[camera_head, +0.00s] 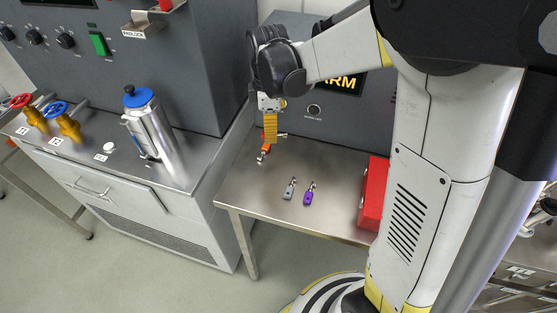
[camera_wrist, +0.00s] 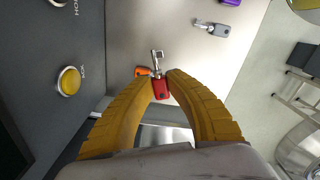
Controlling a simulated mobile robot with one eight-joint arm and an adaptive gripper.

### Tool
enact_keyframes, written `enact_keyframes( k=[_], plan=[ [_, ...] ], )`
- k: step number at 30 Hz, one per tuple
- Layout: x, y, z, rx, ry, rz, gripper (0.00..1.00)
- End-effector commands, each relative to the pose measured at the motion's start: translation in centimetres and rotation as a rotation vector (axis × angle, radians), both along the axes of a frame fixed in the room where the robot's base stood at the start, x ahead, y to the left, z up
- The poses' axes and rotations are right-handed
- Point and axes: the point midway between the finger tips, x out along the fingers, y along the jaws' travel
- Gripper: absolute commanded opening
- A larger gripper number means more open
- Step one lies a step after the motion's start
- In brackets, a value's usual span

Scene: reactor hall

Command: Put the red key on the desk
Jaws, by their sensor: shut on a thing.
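The red key (camera_wrist: 161,88) is between the fingertips of my gripper (camera_wrist: 163,77) in the wrist view, with its metal shaft pointing up in the picture. My gripper is shut on it. In the head view my gripper (camera_head: 270,138) points down over the back left part of the metal desk (camera_head: 260,185). The red key is mostly hidden by the fingers there. I cannot tell whether it touches the desk. An orange key (camera_head: 266,148) lies just beside the fingertips; it also shows in the wrist view (camera_wrist: 142,71).
A grey key (camera_head: 290,188) and a purple key (camera_head: 308,195) lie farther forward on the desk. A red box (camera_head: 373,193) stands at its right. A dark panel (camera_head: 325,125) rises behind. A steel canister (camera_head: 150,128) stands on the left cabinet. The desk's front left is clear.

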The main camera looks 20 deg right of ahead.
Motion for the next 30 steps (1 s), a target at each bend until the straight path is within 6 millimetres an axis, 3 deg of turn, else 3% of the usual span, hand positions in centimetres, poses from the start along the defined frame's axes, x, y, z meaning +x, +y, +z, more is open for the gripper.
enact_keyframes(
  k=[6,13,20,30],
  plan=[
    [-1.0,0.7,1.0,0.0,0.0,0.575,0.0],
    [-1.7,1.1,1.6,0.0,-0.001,1.029,0.0],
    [-2.1,2.0,1.2,0.0,-0.001,1.201,0.0],
    [-4.0,9.5,-3.7,0.0,-0.001,1.21,0.0]
  ],
)
